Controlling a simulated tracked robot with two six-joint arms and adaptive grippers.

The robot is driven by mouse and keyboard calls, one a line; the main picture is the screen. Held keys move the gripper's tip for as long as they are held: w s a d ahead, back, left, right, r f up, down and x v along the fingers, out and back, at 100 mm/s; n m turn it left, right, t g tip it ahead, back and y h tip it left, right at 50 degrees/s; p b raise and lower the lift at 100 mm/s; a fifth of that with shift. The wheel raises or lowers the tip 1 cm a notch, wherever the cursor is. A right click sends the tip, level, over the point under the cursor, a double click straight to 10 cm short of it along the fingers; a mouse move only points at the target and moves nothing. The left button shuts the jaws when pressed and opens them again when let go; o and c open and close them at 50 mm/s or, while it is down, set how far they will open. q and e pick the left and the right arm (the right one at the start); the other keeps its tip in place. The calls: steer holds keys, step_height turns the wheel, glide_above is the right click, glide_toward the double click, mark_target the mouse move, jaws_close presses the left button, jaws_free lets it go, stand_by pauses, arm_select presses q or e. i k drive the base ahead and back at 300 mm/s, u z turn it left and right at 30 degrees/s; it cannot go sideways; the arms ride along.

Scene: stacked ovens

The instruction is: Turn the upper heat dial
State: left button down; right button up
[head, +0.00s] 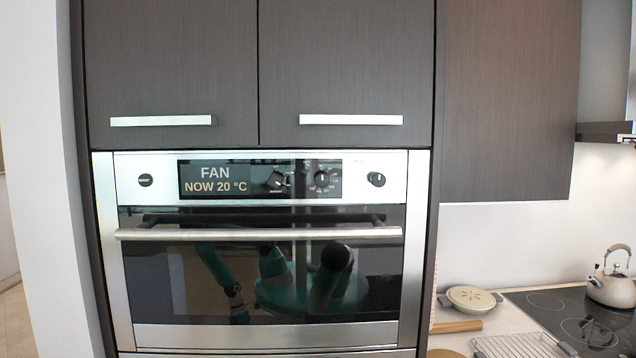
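The upper oven (110,260) fills the middle of the head view, with a steel control panel along its top. A display (215,180) on the panel reads "FAN" and "NOW 20 °C". Two dark dials, one left (276,181) and one right (321,179), sit on the black part of the panel with small marks around them. Another black dial (376,179) sits on the steel at the right. The small labels are too fine to tell which is the heat dial. Neither gripper shows directly; teal and dark robot shapes appear as reflections in the door glass.
A long horizontal handle (260,234) stands out from the oven door below the dials. Dark cupboards with pale handles (350,120) are above. At the right are a covered dish (470,299), wire rack (520,346), hob (560,308) and kettle (612,289).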

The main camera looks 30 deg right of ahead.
mark_target(322, 180)
steer(key=u, duration=0.75)
steer(key=k, duration=0.7)
steer(key=z, duration=0.75)
steer(key=i, duration=0.95)
